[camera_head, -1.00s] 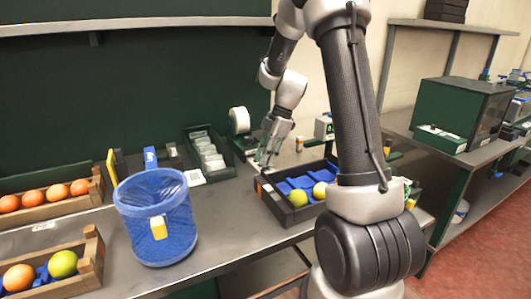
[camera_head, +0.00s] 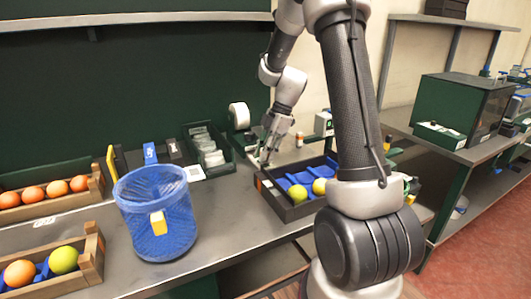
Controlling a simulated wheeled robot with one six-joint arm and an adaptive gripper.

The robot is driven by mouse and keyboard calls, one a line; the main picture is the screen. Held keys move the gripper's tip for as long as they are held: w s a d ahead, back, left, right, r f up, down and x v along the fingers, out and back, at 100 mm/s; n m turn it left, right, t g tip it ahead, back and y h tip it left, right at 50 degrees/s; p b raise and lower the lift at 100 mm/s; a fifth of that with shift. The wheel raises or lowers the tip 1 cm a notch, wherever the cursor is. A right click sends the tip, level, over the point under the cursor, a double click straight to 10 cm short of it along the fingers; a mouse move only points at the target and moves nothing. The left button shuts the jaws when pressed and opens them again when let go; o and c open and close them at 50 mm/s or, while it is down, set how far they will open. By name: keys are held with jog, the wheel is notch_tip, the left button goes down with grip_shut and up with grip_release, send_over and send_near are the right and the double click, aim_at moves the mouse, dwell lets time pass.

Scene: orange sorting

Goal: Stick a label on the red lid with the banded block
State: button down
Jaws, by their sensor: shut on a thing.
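My gripper (camera_head: 267,152) points down over the bench, just behind the left end of the dark tray. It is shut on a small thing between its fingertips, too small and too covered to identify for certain. I cannot make out the banded block as a separate thing. I cannot make out the red lid either; the fingers and the tray wall hide part of the bench there. A white label roll (camera_head: 239,115) stands on the bench left of and behind my gripper.
The dark tray (camera_head: 290,213) holds blue inserts and yellow-green fruit. A blue mesh basket (camera_head: 180,228) stands front left. Wooden crates (camera_head: 91,262) of oranges are at far left. A green bin (camera_head: 226,150) of pale items is beside the roll. Bare bench lies between basket and tray.

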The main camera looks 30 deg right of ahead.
jog(key=shift+f, duration=0.45)
dwell(1.0)
jog(key=shift+r, duration=0.15)
jog(key=shift+r, duration=3.4)
jog(key=shift+a, duration=0.15)
